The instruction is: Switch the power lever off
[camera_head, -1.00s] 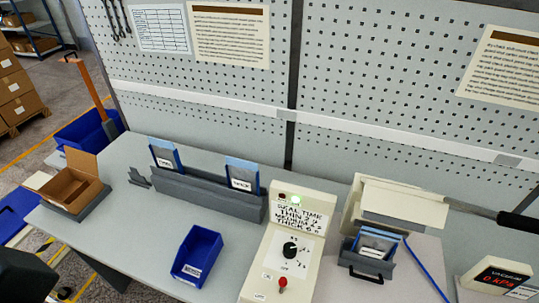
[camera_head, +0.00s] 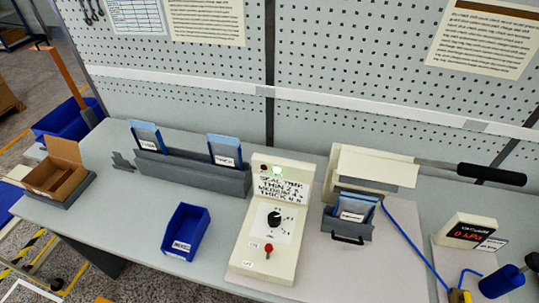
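The power lever (camera_head: 268,249) is a small lever with a red knob near the front of the cream control box (camera_head: 262,268). Small labels sit beside it, too small to read surely. A black dial (camera_head: 274,218) is above it, and a green lamp (camera_head: 278,171) glows at the box's top next to a dark red one. Neither of my grippers shows in the head view, and nothing touches the lever.
A blue bin (camera_head: 186,232) stands left of the control box. A grey holder (camera_head: 190,172) with blue-edged pouches is behind it. The sealer with a long black handle (camera_head: 492,173) and a gauge display (camera_head: 470,232) are at right. An open carton (camera_head: 56,168) is at left.

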